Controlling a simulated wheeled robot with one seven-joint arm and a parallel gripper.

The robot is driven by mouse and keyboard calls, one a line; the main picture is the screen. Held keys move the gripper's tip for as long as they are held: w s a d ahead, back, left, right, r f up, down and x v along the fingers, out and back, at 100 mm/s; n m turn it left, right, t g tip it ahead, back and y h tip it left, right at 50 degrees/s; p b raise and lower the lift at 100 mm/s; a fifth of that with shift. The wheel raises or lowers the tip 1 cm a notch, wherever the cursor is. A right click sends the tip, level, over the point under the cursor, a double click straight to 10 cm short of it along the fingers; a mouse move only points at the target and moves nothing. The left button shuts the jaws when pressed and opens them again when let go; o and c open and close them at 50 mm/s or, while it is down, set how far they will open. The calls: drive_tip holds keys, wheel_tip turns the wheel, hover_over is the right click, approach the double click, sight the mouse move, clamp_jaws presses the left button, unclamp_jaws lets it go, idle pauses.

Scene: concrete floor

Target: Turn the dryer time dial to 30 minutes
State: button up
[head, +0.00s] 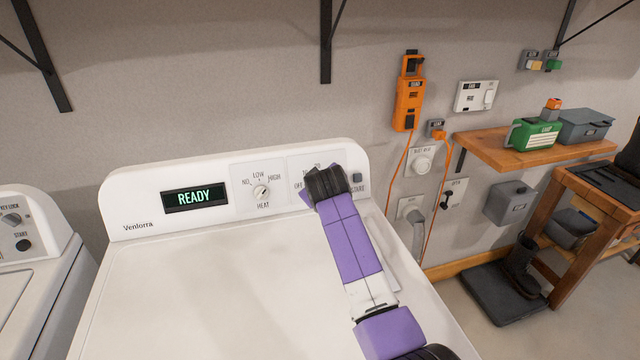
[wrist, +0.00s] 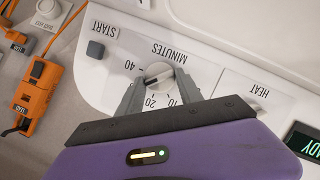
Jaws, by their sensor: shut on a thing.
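The white dryer (head: 230,285) has a raised control panel with a display reading READY. The round silver time dial (wrist: 158,73) shows in the wrist view, upside down, below the word MINUTES. The numbers 40, 20 and 10 are readable around it; the spot between 40 and 20 is partly covered by a finger. My gripper (wrist: 158,84) has one grey finger on each side of the dial and is shut on it. I cannot tell surely where the dial's mark points. In the head view my gripper (head: 322,182) hides the dial.
The heat dial (head: 262,192) is left of my gripper in the head view. The start button (wrist: 95,49) is close to the time dial. A second machine (head: 30,260) stands at the left. Orange cabled devices (head: 408,100) hang on the wall, beside a wooden shelf (head: 500,152).

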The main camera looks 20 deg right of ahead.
drive_tip(key=shift+f, duration=0.15)
drive_tip(key=o, duration=1.4)
drive_tip(key=v, duration=0.8)
drive_tip(key=shift+w, duration=0.1)
